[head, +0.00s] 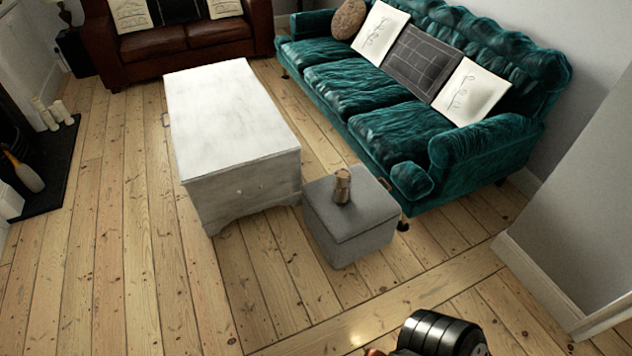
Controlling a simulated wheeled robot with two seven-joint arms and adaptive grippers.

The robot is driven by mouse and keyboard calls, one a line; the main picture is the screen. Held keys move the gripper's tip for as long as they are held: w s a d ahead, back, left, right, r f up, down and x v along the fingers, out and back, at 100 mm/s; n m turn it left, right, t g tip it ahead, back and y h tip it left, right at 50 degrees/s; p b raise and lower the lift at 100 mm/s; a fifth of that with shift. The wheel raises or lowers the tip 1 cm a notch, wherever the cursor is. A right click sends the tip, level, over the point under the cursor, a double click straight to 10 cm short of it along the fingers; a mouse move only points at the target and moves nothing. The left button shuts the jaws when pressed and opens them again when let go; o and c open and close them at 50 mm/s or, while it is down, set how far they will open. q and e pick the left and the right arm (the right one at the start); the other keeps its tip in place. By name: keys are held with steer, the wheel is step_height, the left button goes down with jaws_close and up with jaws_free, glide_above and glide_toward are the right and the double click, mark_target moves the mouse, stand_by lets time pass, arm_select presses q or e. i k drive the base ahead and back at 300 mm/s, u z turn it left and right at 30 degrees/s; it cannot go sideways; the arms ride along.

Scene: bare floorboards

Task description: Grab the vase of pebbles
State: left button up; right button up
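A small brown vase (342,186), a little wider at its base, stands upright on top of the grey ottoman (364,219). It looks like the vase of the task, but it is too small to make out pebbles. Nothing touches the vase apart from the ottoman top. Neither of my grippers shows in the head view. Only a dark, rounded part of my own body shows at the bottom edge, right of the middle.
A whitewashed chest table (228,112) stands left of the ottoman, close to it. A teal sofa (375,140) stands behind and right. A brown leather sofa (195,45) is at the back. A wall corner (580,220) is at right. The floorboards in front are clear.

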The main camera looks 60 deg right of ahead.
mark_target(342, 172)
steer(key=i, duration=1.6)
steer(key=z, duration=1.2)
steer(key=i, duration=0.9)
steer(key=z, duration=1.05)
